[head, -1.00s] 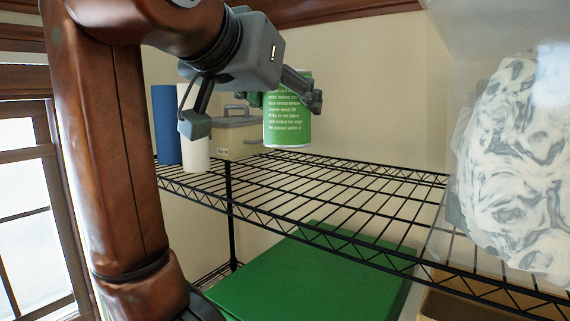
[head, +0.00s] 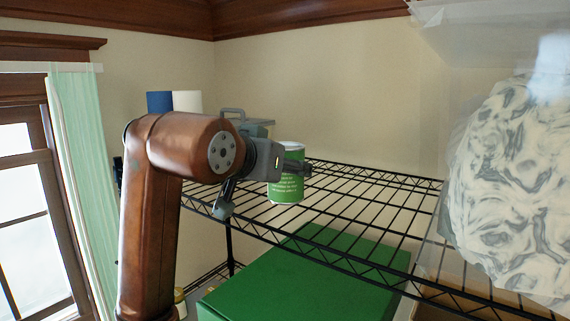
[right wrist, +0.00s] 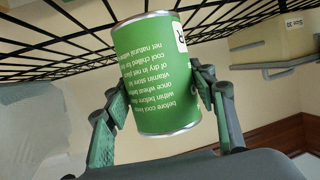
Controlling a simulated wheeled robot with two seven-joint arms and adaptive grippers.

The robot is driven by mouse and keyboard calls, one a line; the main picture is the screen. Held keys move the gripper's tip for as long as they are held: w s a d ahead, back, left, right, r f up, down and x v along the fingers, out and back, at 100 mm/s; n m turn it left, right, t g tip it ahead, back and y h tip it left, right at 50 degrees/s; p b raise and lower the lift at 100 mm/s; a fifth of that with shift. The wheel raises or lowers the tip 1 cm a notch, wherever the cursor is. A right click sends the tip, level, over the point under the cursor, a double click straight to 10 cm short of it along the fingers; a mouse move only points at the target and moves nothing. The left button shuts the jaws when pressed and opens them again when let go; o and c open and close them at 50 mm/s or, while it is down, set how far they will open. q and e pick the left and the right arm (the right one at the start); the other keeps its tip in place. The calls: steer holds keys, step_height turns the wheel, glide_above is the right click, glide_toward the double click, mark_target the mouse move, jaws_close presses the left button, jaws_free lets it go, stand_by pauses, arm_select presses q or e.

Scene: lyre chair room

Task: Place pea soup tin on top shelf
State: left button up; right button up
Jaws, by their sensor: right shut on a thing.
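The pea soup tin (head: 287,186) is green with white print and silver rims. In the head view it is upright at the wire shelf (head: 345,212), its base level with the wires. I cannot tell whether it rests on them or hangs just above. My right gripper (head: 264,187) is shut on the tin. The right wrist view, which is upside down, shows one finger on each side of the tin (right wrist: 157,75), with the shelf wires (right wrist: 60,40) close to its base. My left gripper is not in view.
A green box (head: 300,285) sits below. A wrapped marbled object (head: 515,180) is at right.

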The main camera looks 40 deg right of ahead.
steer(key=shift+s+f, duration=0.15)
steer(key=shift+f, duration=0.1)
steer(key=o, duration=1.7)
steer(key=shift+o, duration=0.2)
steer(key=shift+r, duration=0.2)
steer(key=shift+s+a, duration=0.1)
steer(key=shift+a, duration=0.2)
steer(key=b+v, duration=0.4)
steer(key=v, duration=0.7)
steer(key=shift+a, duration=0.15)
steer(key=shift+s+r, duration=0.1)
